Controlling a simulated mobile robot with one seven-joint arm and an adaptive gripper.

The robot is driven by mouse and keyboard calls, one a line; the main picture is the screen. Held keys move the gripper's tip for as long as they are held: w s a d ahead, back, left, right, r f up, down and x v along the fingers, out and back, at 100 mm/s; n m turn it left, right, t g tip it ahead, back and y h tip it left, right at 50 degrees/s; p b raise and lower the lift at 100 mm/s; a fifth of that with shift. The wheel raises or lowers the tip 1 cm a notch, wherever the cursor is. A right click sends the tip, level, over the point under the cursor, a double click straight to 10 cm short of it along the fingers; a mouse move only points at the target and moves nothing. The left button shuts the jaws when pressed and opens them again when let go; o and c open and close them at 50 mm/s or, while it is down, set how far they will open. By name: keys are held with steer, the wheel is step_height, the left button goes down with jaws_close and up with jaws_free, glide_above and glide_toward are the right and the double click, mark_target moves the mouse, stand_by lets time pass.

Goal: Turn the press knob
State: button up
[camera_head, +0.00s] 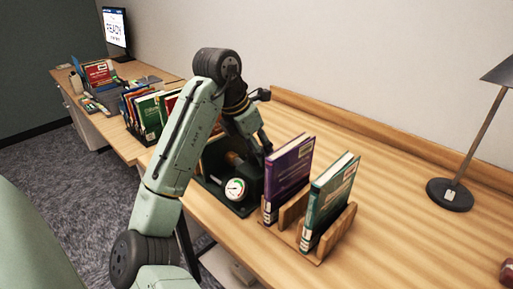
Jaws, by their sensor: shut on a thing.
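The press (214,193) is a dark green and black device with a round white dial gauge (236,189) on its front. It stands on the wooden desk, left of a purple book. A brown rounded part shows on it behind my forearm. My gripper (266,146) reaches down at the top right of the press, beside the purple book. It is shut on the press knob, but the knob and the contact are mostly hidden by my gripper and the book.
A purple book (288,172) and a green book (329,203) stand upright in a wooden rack (290,212) just right of the press. A lamp base (450,194) stands farther right. A bin of books (150,113) and a monitor (116,28) are at the left. The desk's right side is mostly clear.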

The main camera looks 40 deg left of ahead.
steer(key=shift+f, duration=0.15)
steer(key=o, duration=1.1)
steer(key=v, duration=1.2)
steer(key=shift+o, duration=0.2)
steer(key=shift+w, duration=0.1)
